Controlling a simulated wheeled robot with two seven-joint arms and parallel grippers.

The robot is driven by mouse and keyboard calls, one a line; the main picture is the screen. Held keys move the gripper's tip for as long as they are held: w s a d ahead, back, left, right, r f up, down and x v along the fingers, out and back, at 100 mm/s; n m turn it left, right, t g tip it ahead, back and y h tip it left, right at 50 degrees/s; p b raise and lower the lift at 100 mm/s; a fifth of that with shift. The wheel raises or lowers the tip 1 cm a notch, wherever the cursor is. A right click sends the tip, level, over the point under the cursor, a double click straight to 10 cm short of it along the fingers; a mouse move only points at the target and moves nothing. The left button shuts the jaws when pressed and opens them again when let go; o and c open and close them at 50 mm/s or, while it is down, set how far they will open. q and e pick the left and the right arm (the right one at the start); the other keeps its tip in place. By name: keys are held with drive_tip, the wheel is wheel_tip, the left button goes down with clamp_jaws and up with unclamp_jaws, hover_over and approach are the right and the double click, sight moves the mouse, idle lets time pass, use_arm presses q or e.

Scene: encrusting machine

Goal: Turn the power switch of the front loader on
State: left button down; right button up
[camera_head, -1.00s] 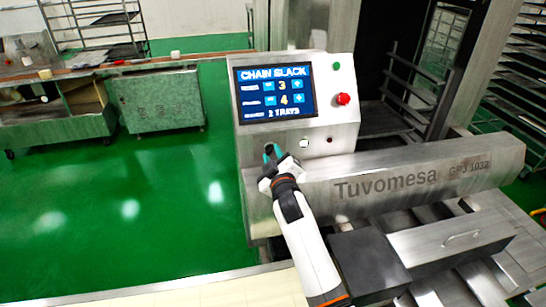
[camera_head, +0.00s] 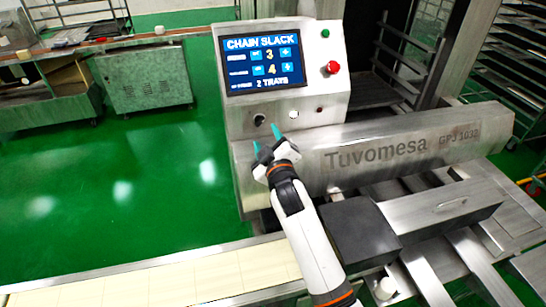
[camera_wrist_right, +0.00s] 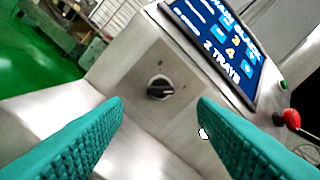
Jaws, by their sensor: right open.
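The front loader's control panel (camera_head: 330,104) is a steel box with a lit screen (camera_head: 263,65). The power switch (camera_head: 260,119), a black rotary knob, sits on its lower left face. In the right wrist view the knob (camera_wrist_right: 160,88) is centred between my fingers, with its grip lying roughly sideways. Small marks show on the plate around it. My right gripper (camera_head: 265,140) is open, with teal fingers pointing at the panel just below and around the knob. In the right wrist view the open gripper (camera_wrist_right: 161,128) is apart from the knob. My left gripper is out of view.
A red emergency button (camera_head: 333,67) and a green button (camera_head: 325,33) are right of the screen. A white button (camera_head: 294,114) is right of the knob. The Tuvomesa beam (camera_head: 420,150) runs to the right below the panel. Green floor lies open to the left.

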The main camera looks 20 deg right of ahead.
drive_tip(key=s+b, duration=0.1)
drive_tip(key=s, duration=0.5)
drive_tip(key=shift+s, duration=0.2)
